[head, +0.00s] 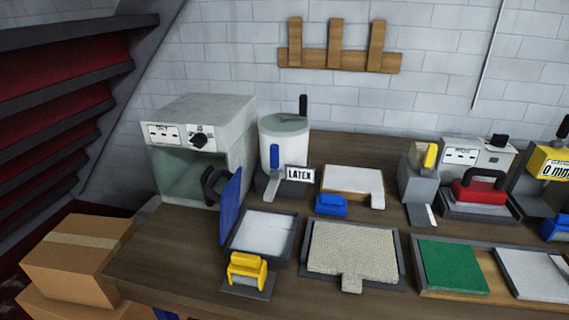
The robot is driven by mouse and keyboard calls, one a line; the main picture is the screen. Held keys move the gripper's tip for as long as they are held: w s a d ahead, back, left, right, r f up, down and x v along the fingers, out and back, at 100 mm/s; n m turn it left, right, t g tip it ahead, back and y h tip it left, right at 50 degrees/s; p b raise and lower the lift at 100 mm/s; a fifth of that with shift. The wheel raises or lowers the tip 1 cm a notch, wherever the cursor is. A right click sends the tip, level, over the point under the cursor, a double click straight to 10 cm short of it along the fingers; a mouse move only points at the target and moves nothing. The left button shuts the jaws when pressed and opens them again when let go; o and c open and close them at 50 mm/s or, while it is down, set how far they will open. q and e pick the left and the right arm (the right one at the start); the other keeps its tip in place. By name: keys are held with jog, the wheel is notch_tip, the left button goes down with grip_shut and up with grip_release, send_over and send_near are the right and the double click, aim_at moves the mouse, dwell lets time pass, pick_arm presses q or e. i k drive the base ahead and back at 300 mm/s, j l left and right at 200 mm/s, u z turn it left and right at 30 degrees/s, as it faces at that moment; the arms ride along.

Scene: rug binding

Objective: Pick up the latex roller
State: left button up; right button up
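No roller is plainly marked as the latex roller. A white pot with a lid and blue lever (275,157) stands at the back, with a "LATEX" sign (299,174) at its front right. A small blue block-like tool (331,205) lies at the front left of a shallow white tray (354,183), right of the pot. A yellow tool with a raised handle (248,266) stands on a dark plate near the bench's front edge. I cannot tell which of these is the roller. Neither of my grippers is in view.
Trays hold a beige rug piece (352,248) and a green one (452,266). Cardboard boxes (77,255) stack left of the bench.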

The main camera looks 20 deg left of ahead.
aim_at(244, 268)
jog(key=i+j+u, duration=0.15)
jog(key=j, duration=0.3)
jog(key=i+j+u, duration=0.15)
jog(key=j, duration=0.25)
jog(key=i+j+u, duration=0.1)
jog(key=j, duration=0.35)
jog(key=j+z, duration=0.5)
